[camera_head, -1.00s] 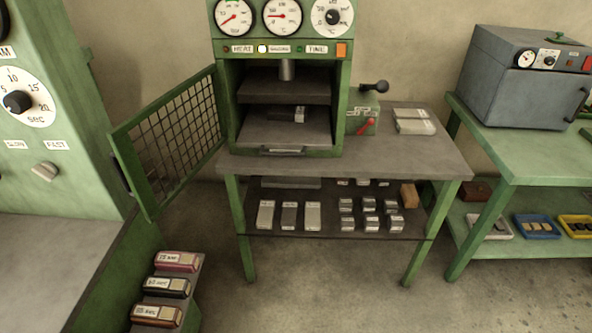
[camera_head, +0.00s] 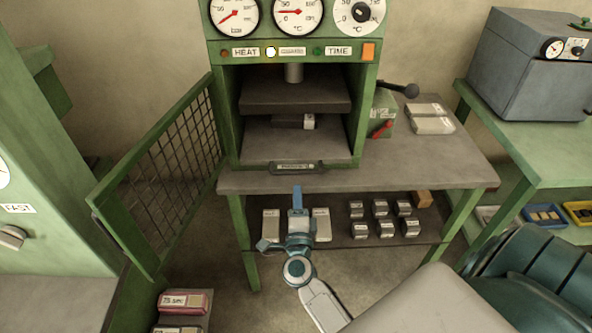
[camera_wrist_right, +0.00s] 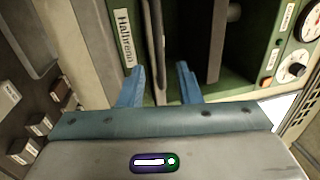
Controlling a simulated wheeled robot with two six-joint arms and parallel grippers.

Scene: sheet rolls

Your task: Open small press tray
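The small green press (camera_head: 230,130) stands on a table with its mesh door swung out to the left. Its lower tray (camera_head: 265,145) sits inside the opening, with a small dark block with a pale end (camera_head: 296,121) on it. A dark, labelled handle (camera_head: 297,167) is at the tray's front edge. My right gripper (camera_head: 297,190) is in front of and below the handle, apart from it in the head view. In the wrist view, its blue fingers (camera_wrist_right: 160,78) are spread and empty, with the dark handle bar (camera_wrist_right: 155,40) ahead between them. My left gripper is out of view.
The open mesh door (camera_head: 165,165) stands left of my right arm. Labelled blocks (camera_head: 375,228) lie on the lower shelf. Pale packs (camera_head: 431,124) and a red-levered green box (camera_head: 382,120) are on the table's right. A grey oven (camera_head: 530,65) stands farther right.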

